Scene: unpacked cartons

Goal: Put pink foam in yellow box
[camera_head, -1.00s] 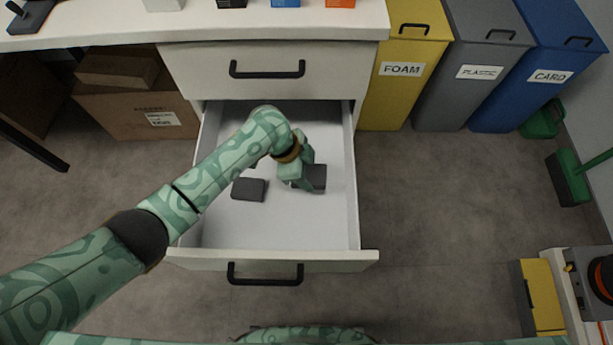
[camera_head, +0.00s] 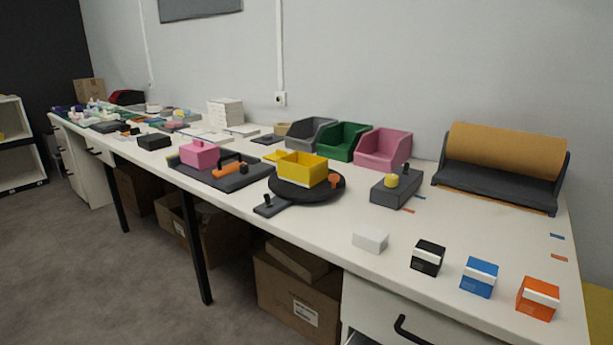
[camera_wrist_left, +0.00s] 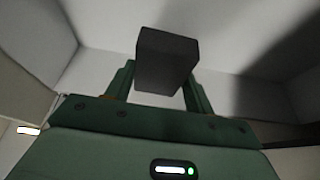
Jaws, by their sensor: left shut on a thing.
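My left gripper (camera_wrist_left: 160,80) is shut on a dark grey block (camera_wrist_left: 168,58) in the left wrist view, with pale drawer-like walls around it. A yellow open box (camera_head: 302,168) sits on a round black turntable (camera_head: 325,191) on the bench in the head view. The block in my gripper looks grey, not pink. Neither gripper shows in the head view.
The white bench (camera_head: 330,228) also holds grey, green and pink open bins (camera_head: 383,148), a brown paper roll (camera_head: 505,155) and a grey holder (camera_head: 397,188). White, black, blue and orange small boxes (camera_head: 538,298) line the front right edge. Cartons (camera_head: 298,295) stand below.

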